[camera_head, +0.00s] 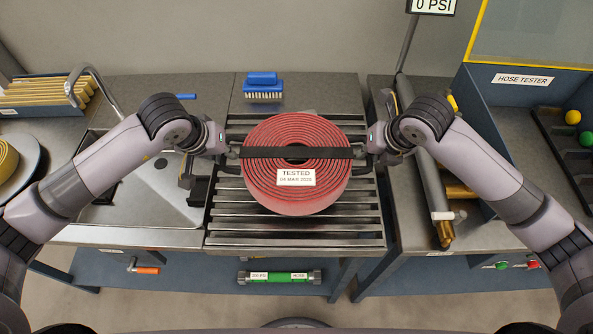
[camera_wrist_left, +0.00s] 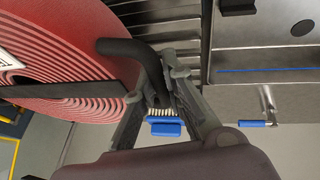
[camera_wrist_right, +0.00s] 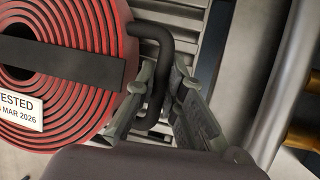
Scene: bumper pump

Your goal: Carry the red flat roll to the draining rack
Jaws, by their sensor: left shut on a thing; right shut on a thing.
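The red flat roll (camera_head: 297,200) is a coiled hose with a black strap (camera_head: 262,152) across it and a white "TESTED" label. It lies flat over the slats of the draining rack (camera_head: 290,237); whether it touches them I cannot tell. My left gripper (camera_head: 226,156) is shut on the black handle at the roll's left side, and this handle shows in the left wrist view (camera_wrist_left: 140,52). My right gripper (camera_head: 371,153) is shut on the handle at the right side, and this handle shows in the right wrist view (camera_wrist_right: 160,65). The roll hides the rack's middle.
A sink (camera_head: 135,200) with a tap is left of the rack. A blue brush (camera_head: 263,88) lies behind it. Metal pipes (camera_head: 430,185) lie on the bench to the right, near the hose tester (camera_head: 522,79).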

